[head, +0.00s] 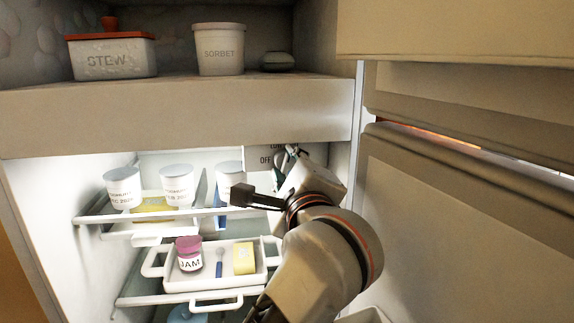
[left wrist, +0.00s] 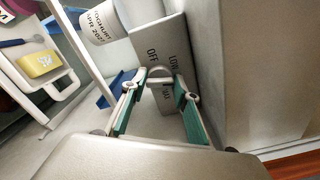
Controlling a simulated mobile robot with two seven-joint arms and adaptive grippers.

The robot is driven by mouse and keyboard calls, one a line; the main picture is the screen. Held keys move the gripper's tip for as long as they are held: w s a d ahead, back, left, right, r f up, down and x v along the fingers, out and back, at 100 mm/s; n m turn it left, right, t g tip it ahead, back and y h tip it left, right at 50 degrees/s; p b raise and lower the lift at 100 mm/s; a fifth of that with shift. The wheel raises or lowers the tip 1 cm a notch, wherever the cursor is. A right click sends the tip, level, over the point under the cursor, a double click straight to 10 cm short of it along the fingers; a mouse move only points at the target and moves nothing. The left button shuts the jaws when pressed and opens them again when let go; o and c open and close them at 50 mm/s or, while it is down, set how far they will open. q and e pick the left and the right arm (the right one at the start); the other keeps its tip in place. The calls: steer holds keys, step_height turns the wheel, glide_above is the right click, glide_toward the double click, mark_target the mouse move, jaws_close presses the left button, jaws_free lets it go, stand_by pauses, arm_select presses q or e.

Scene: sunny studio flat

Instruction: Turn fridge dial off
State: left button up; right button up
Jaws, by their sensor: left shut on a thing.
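The fridge dial (left wrist: 160,71) is a pale knob on a grey panel (left wrist: 168,33) with the words OFF and LOW and a further mark partly covered by the fingers. My left gripper (left wrist: 160,82) has its green-padded fingers on either side of the dial and is shut on it. In the head view my left gripper (head: 290,154) reaches the panel at the upper right of the lit fridge interior, and my wrist hides most of the dial. I cannot tell exactly which mark the dial points at. My right gripper is not in view.
Yoghurt tubs (head: 176,183) stand on the upper shelf, left of my arm. A white tray (head: 205,284) below holds a jam jar (head: 190,254) and a yellow block (head: 244,258). The open fridge door (head: 460,220) bounds the right side. A stew box (head: 112,58) and sorbet tub (head: 218,50) stand above.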

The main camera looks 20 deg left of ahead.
arm_select(q)
steer(key=n, duration=0.6)
steer(key=shift+n, duration=0.3)
steer(key=n, duration=1)
steer(key=shift+n, duration=2.2)
steer(key=o, duration=1.1)
steer(key=shift+f, duration=0.1)
